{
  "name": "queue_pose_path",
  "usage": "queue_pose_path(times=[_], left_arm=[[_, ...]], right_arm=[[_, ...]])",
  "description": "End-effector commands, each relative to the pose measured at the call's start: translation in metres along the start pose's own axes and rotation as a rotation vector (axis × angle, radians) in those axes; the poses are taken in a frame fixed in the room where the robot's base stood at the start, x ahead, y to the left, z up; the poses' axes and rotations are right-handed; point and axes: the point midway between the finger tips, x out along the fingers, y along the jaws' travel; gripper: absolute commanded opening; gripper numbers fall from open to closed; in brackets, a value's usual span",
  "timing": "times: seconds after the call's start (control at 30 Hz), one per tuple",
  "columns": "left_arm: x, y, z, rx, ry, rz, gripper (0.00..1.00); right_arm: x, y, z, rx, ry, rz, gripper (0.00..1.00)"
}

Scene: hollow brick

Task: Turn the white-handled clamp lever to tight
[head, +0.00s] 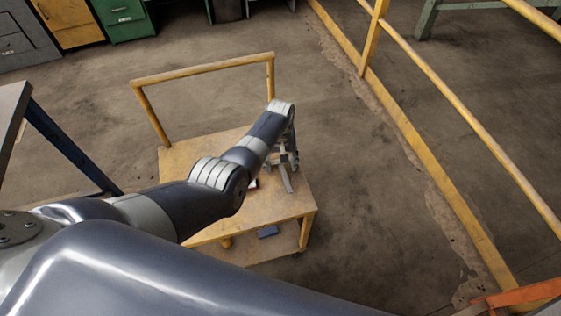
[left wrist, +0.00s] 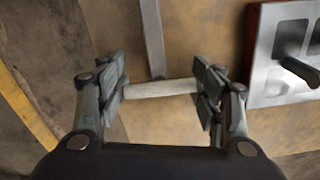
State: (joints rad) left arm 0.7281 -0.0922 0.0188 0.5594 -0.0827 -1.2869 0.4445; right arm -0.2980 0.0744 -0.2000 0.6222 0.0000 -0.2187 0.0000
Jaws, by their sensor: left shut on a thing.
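The clamp lever's white handle (left wrist: 160,88) lies crosswise between the fingertips of my left gripper (left wrist: 161,90) in the left wrist view. The fingers meet it at its two ends, so the gripper is shut on it. A grey metal bar (left wrist: 152,40) runs up from the middle of the handle. In the head view my left gripper (head: 284,158) is over the right part of the cart, partly hidden by my arm. The grey bar (head: 286,178) shows below it. The handle cannot be made out there. My right gripper is not in view.
The yellow cart (head: 265,208) has a raised push rail (head: 205,68) at its far side. A red-edged panel with a dark switch (left wrist: 290,60) stands right of the handle in the left wrist view. A yellow railing (head: 440,95) runs along the right; floor lies between.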

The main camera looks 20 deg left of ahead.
Motion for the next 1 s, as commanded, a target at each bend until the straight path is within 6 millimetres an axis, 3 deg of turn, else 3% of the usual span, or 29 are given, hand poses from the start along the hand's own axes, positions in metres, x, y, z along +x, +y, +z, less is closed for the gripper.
queue_pose_path(times=[0.27, 1.0], left_arm=[[0.0025, -0.0055, 0.0012, 0.144, -0.006, -0.01, 0.37], [0.0035, -0.0074, -0.0011, 0.834, -0.01, -0.012, 0.37]], right_arm=[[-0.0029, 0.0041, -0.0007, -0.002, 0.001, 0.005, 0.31], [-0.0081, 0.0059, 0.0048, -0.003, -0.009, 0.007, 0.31]])
